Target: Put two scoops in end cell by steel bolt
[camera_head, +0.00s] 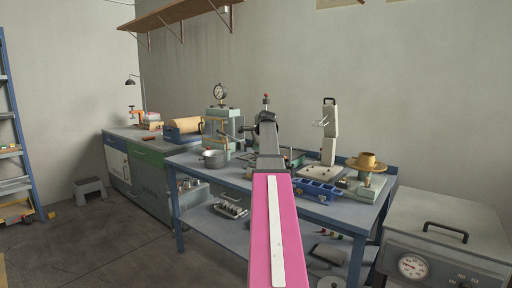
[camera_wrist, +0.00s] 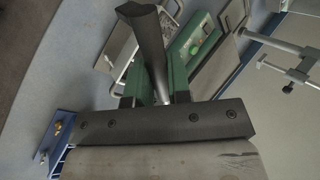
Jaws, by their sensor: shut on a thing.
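My gripper (camera_wrist: 155,88) is shut on a dark-handled tool, probably the scoop (camera_wrist: 146,40). In the wrist view the dark handle stands up between the fingers, and its far end is the wide end I see. I cannot see a bowl or whether it holds anything. A blue divided tray (camera_head: 320,197) lies on the bench, right of my arm in the head view. A blue piece with a small brass-coloured part, perhaps the tray's end (camera_wrist: 68,121), shows at the lower left of the wrist view. I cannot make out the steel bolt or the cell contents.
A grey box with a dial (camera_head: 445,235) is at the right.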

